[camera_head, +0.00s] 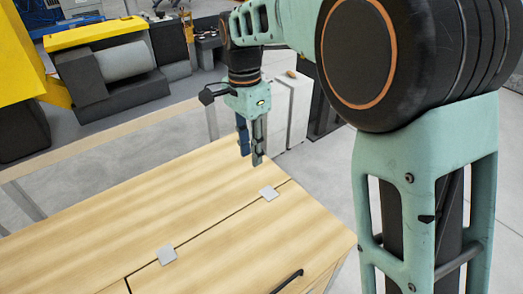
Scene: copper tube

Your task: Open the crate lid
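The crate (110,215) is a large box with a light wooden top at the lower middle of the head view. Its lid (235,245) is the front right panel, lying flat and level with the rest of the top. Two grey hinge plates, one left (167,254) and one right (268,193), sit along the seam. A black handle (287,281) is on the lid near the bottom of the picture, partly cut off. My gripper (251,157) points down above the far part of the crate top, behind the hinge seam, apart from the handle. Its finger gap is unclear, and nothing shows between the fingers.
My own arm fills the right side and hides much there. A pale frame rail (110,137) runs behind the crate. White boxes (290,108) stand behind my gripper. Yellow and black machinery (105,65) is at the back left. Grey floor is open between.

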